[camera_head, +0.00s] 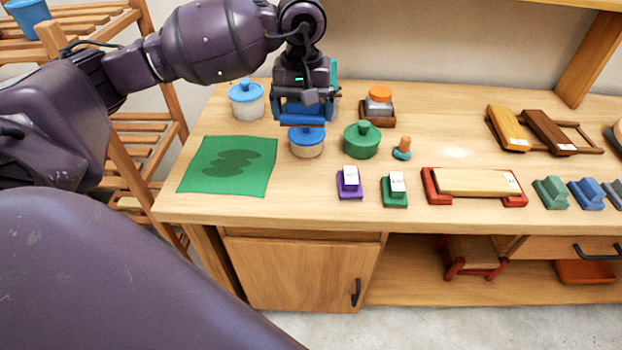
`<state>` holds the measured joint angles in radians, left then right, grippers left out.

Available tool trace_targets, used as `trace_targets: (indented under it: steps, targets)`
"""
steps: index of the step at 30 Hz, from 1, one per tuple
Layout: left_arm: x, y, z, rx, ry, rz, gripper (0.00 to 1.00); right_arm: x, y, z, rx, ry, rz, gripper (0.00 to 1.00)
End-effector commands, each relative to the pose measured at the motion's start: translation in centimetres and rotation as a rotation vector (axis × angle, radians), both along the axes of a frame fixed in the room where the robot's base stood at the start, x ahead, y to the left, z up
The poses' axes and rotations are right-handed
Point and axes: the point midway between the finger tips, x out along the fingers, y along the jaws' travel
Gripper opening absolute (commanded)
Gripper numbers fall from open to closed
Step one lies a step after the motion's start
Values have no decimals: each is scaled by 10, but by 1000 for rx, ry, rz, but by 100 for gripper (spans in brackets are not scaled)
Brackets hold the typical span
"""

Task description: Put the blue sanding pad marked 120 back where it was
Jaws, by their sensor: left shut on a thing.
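My left gripper (303,104) points down over the back left of the bench. It is shut on a blue block, which looks like the blue sanding pad (302,113); no number on it can be read from here. The pad is just above and behind a jar with a blue lid (306,149), and I cannot tell whether they touch. A purple pad (349,184) and a green pad (395,191), both with white labels, stand near the front edge, with bare wood to the left of the purple one. My right gripper is not in view.
A green cloth (230,165) lies on the bench (300,205) at left. Close by are another blue-lidded jar (246,102), a green pot (361,140), an orange-capped jar (379,98) and a small knobbed tool (403,148). A red-ended wooden block (474,184) and shaped blocks (587,194) stand at right.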

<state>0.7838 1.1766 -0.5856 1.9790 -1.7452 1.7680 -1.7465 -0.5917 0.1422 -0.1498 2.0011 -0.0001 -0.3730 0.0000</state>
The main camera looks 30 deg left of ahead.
Motion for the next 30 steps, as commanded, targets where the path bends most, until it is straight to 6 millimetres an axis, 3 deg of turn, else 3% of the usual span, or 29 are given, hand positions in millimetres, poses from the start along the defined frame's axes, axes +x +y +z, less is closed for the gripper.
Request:
trace_targets:
  steps: [18,22,30]
  targets:
    - [-1,0,-128,-2,5,1,64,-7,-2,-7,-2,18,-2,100]
    - [-1,-1,-145,-2,2,1,64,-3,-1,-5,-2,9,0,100]
    - [-1,0,-161,-2,3,0,64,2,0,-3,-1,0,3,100]
